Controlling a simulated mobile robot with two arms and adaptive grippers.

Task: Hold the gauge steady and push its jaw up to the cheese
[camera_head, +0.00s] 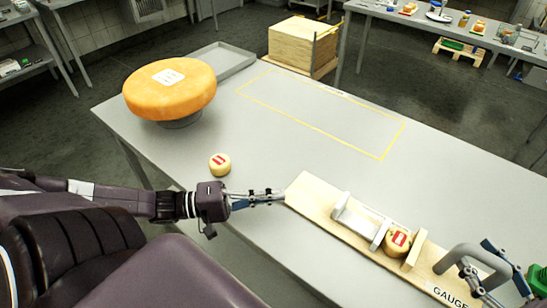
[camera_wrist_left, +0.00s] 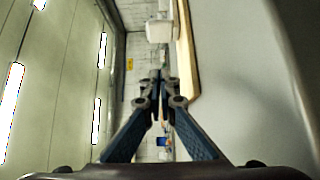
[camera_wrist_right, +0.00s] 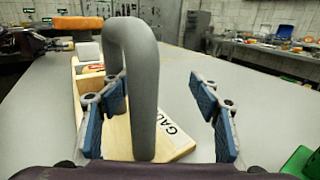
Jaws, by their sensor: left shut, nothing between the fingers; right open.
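The gauge is a pale wooden board (camera_head: 318,202) with a white sliding jaw (camera_head: 358,221), a wooden end block (camera_head: 414,250) and a grey arched handle (camera_head: 476,254). A small cheese (camera_head: 397,241) with a red label sits between jaw and block; whether the jaw touches it I cannot tell. My left gripper (camera_head: 280,195) is shut and empty at the board's left end, beside the jaw's outer side; it also shows in the left wrist view (camera_wrist_left: 160,78). My right gripper (camera_wrist_right: 157,85) is open, with the handle (camera_wrist_right: 143,100) between its fingers, nearer the left finger.
Another small cheese (camera_head: 219,164) stands left of the gauge. A large orange wheel (camera_head: 168,92) sits on a dark stand, with a grey tray (camera_head: 222,62) behind it. A yellow outlined area (camera_head: 320,112) is empty. A green object (camera_head: 537,279) is at the right edge.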

